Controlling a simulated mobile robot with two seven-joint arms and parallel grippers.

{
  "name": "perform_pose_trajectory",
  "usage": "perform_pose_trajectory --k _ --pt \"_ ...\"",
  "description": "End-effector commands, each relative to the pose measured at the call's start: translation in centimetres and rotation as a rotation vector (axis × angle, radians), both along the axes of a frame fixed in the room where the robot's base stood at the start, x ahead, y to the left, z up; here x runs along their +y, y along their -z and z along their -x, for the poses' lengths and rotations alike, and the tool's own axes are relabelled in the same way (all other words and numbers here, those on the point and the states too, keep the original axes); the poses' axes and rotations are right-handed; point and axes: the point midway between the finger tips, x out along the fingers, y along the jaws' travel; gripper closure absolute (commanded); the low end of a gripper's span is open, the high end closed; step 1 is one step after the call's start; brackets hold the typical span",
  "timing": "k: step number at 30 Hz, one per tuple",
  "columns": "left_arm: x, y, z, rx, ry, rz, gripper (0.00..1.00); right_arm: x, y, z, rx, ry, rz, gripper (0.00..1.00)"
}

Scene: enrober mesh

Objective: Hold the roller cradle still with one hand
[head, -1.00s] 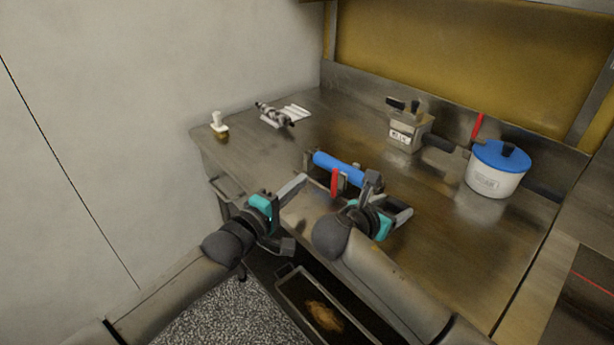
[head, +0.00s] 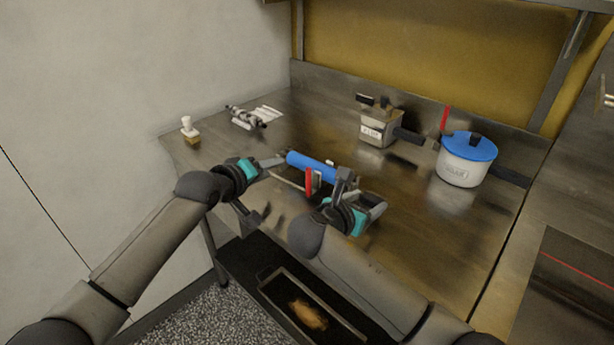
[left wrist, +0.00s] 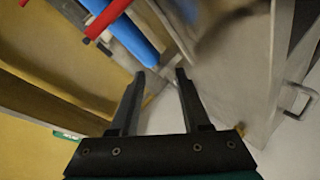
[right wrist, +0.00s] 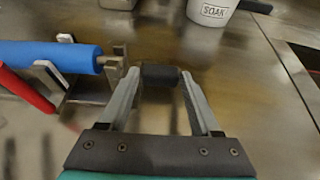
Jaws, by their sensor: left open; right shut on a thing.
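The roller cradle (right wrist: 88,92) is a grey metal stand on the steel table, bearing a blue roller (head: 312,166). A red lever (head: 309,182) is at its front. My left gripper (head: 266,190) is open and empty beside the cradle's left end. In the left wrist view, the blue roller (left wrist: 124,34) and red lever (left wrist: 106,17) lie beyond its open fingers. My right gripper (head: 362,192) is at the cradle's right end. In the right wrist view it is shut on a dark cylindrical grip (right wrist: 160,75). My right gripper partly hides the cradle in the head view.
A white pot with a blue lid (head: 467,160) and a labelled metal box (head: 379,128) stand at the back. A white-handled item (head: 188,130) and a roller-like part on a white sheet (head: 247,117) lie far left. A tray (head: 305,310) sits below the table's front edge.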

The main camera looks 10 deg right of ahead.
Motion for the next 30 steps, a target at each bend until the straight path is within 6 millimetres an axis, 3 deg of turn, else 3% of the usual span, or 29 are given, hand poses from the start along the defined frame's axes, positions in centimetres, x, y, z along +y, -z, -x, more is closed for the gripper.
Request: perform_pose_trajectory --k 8,18,25,30 --pt "-2.1 -2.9 -0.9 0.027 0.254 -0.417 0.53 -0.1 0.0 0.0 -0.001 0.002 0.001 1.00" --pt "-4.4 -7.7 2.4 0.040 0.737 -0.831 0.53 -0.1 0.0 0.0 -0.002 0.002 0.001 1.00" --pt "-4.8 -10.0 4.7 0.032 0.980 -0.965 0.53 -0.1 0.0 0.0 -0.002 0.002 0.001 1.00" --pt "-5.0 -10.1 5.3 0.031 1.041 -0.992 0.53 -0.1 0.0 0.0 -0.001 0.003 0.002 1.00"
